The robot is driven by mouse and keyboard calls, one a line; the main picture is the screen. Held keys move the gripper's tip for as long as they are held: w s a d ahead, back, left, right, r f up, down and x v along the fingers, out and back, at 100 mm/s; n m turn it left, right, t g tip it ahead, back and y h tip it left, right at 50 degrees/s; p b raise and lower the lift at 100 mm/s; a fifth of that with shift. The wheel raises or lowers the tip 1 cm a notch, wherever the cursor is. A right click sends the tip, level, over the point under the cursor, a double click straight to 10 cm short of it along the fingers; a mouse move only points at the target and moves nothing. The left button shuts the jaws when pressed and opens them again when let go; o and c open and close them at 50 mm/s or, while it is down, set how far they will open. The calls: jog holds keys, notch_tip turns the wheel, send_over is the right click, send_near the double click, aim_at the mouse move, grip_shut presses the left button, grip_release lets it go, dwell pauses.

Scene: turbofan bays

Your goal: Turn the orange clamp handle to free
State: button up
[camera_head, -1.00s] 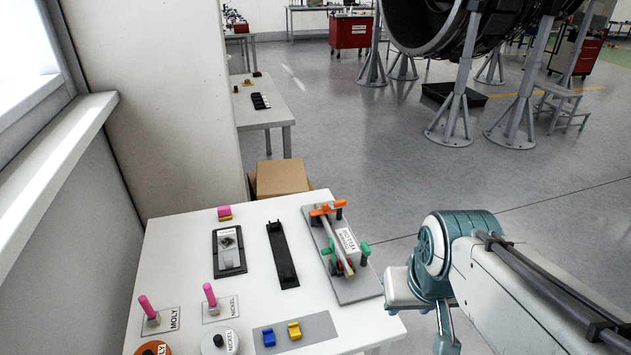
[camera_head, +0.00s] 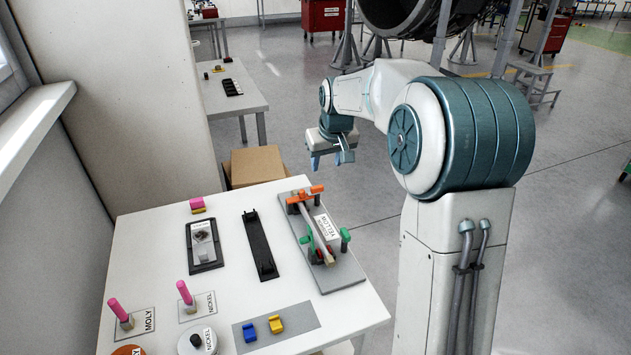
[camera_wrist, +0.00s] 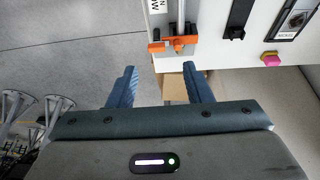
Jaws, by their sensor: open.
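The orange clamp handle (camera_head: 304,194) sits at the far end of a grey fixture plate (camera_head: 338,273) on the white table. A rod lies along the fixture, with green clamp parts (camera_head: 345,237) at its near end and a block labelled YELLOW (camera_head: 326,229) beside it. In the wrist view the orange handle (camera_wrist: 172,44) is just beyond my fingertips, lying crosswise at the fixture's end. My gripper (camera_head: 332,159) hangs beyond the table's far edge, above and apart from the handle. Its two blue fingers (camera_wrist: 158,84) are open and empty in the wrist view.
A cardboard box (camera_head: 257,166) stands on the floor behind the table. A black rail (camera_head: 259,245), a dark tray (camera_head: 203,245), pink-topped pegs (camera_head: 185,294) and yellow and blue blocks (camera_head: 276,324) are on the table (camera_head: 226,285). Open floor lies to the right.

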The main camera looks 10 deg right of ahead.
send_near(317, 186)
jog(key=p+x, duration=0.2)
jog(key=x, duration=0.6)
jog(key=shift+f, duration=0.25)
jog(key=shift+c, duration=0.3)
jog(key=c, duration=0.7)
